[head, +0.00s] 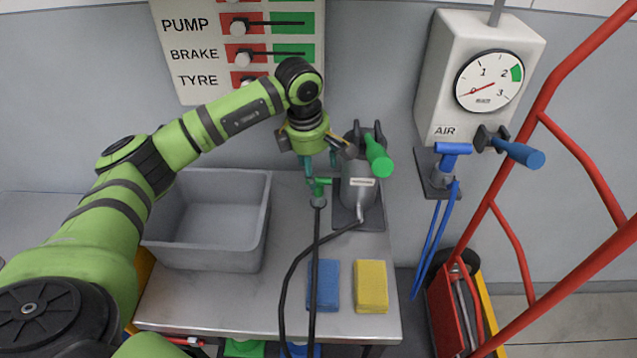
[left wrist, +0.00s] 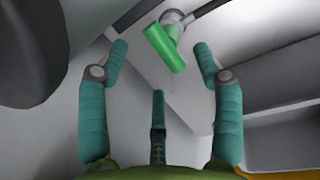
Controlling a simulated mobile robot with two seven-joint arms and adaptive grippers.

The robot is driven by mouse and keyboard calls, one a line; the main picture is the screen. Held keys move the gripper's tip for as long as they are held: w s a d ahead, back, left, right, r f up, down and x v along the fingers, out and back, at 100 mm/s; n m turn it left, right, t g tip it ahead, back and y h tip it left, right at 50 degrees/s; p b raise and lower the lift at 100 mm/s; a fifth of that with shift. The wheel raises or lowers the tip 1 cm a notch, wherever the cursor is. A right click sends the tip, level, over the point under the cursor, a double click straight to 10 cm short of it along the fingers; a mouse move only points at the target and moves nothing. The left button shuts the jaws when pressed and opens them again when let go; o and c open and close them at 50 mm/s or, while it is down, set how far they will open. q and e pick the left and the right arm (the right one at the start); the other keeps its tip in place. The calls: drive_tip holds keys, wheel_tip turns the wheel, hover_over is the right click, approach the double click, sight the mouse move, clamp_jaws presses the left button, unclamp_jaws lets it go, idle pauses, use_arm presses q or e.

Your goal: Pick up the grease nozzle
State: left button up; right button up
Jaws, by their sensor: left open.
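The grease nozzle (head: 319,188) has a green crossbar grip on a grey base with a black hose. My left gripper (head: 320,170) is open, with teal fingers pointing down, right above the nozzle. It also shows open and empty in the left wrist view (left wrist: 160,56). Whether any finger touches the grip I cannot tell. My right gripper is not in view.
The pump's green lever (head: 377,156) rises close to the right of my gripper. A grey bin (head: 212,262) stands at left. Blue (head: 324,286) and yellow (head: 370,287) sponges lie in front. The AIR box (head: 485,70), blue nozzle (head: 447,165) and red rail (head: 540,100) are at right.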

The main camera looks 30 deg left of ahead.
sight(319, 179)
use_arm(q)
drive_tip(key=f, duration=0.2)
drive_tip(key=f+p, duration=0.1)
drive_tip(key=shift+w+d+f, duration=0.1)
drive_tip(key=shift+d+f, duration=0.25)
drive_tip(key=shift+w+f, duration=0.1)
drive_tip(key=shift+f, duration=0.15)
clamp_jaws()
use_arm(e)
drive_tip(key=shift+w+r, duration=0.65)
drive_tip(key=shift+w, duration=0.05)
use_arm(q)
drive_tip(key=shift+r, duration=0.1)
